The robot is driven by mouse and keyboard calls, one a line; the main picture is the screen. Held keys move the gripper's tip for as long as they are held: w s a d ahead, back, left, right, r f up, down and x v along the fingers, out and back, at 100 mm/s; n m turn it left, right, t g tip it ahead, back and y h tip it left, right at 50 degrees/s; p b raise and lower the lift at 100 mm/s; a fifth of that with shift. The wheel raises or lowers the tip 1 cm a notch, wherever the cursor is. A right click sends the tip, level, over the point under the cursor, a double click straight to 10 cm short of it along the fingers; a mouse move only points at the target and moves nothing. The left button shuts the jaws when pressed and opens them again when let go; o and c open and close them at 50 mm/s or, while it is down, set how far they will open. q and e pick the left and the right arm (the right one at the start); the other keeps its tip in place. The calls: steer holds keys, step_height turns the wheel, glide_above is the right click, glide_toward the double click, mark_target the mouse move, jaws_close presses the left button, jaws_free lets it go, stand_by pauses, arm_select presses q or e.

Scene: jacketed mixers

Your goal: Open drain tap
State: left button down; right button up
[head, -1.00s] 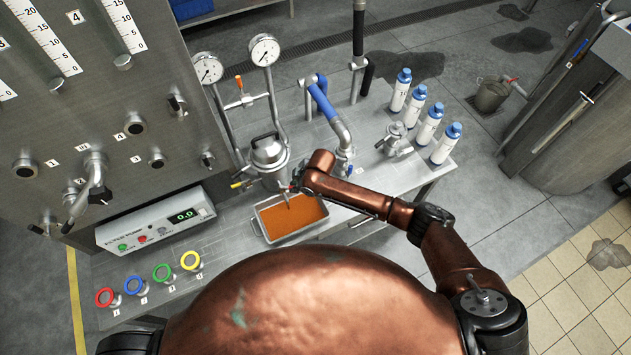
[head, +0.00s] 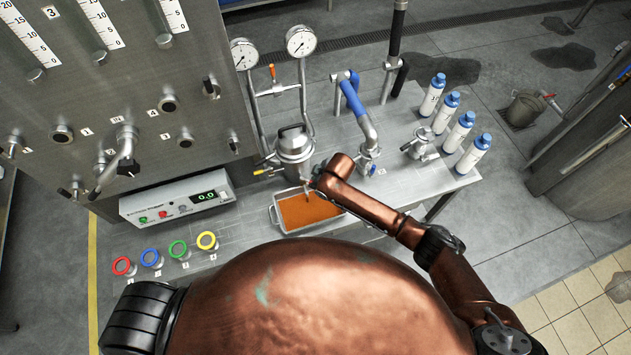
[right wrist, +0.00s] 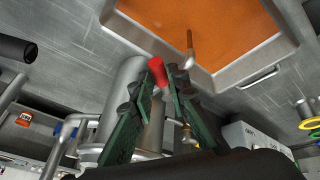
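A steel vessel (head: 294,143) with a domed lid stands on the steel bench (head: 235,235). A tray (head: 276,216) of orange liquid sits below it, and a thin spout hangs over the tray. In the right wrist view the tray (right wrist: 247,75) is at the top. My right gripper (head: 312,180) is beside the lower part of the vessel. In the right wrist view, a red handle tip (right wrist: 158,72) lies between the green fingers (right wrist: 165,82). The fingers are drawn close together around it, but I cannot tell whether both touch it. My left gripper is out of view.
A blue-handled pipe (head: 362,112) and several white bottles (head: 468,132) stand to the right on the bench. Gauges (head: 301,41) rise behind the vessel. A control box (head: 177,197) and coloured rings (head: 178,249) are to the left. Open floor lies beyond the bench.

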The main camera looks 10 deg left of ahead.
steer(key=o, duration=0.3)
steer(key=shift+d, duration=0.1)
steer(key=v, duration=1.2)
steer(key=shift+s+f, duration=0.1)
